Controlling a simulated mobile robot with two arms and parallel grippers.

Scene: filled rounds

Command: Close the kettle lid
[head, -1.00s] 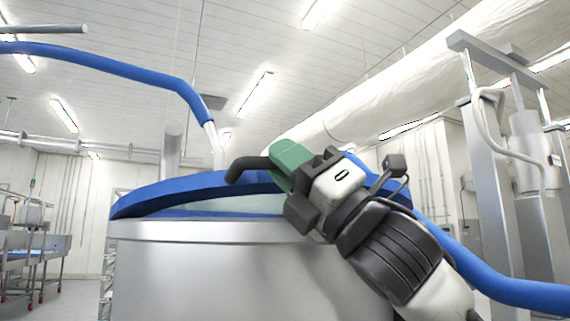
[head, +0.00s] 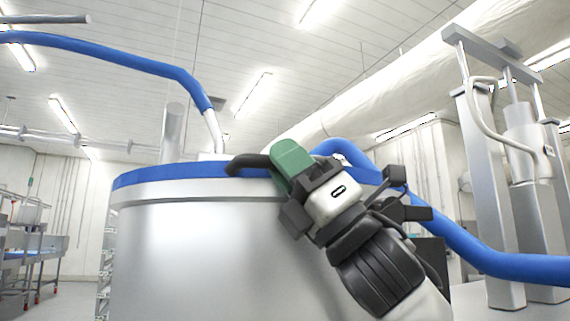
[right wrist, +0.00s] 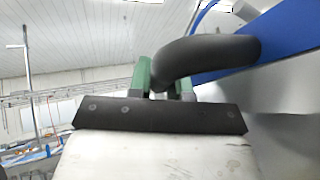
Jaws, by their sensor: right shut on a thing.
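The kettle (head: 215,250) is a large steel drum in the middle of the head view. Its blue lid (head: 180,171) lies level along the drum's top, with no gap visible at the front. A black curved lid handle (head: 247,162) sticks out at the lid's front edge. My right gripper (head: 287,160), with green fingers, is at this handle and shut on it. In the right wrist view the handle (right wrist: 205,60) passes between the green fingers (right wrist: 165,82), with the blue lid edge (right wrist: 285,35) behind. My left gripper is not in view.
A blue hose (head: 110,62) arches in from the left to a pipe above the kettle. Another blue hose (head: 465,248) runs down to the right. Steel columns (head: 490,190) stand at the right. Blue-topped carts (head: 35,250) stand at the far left.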

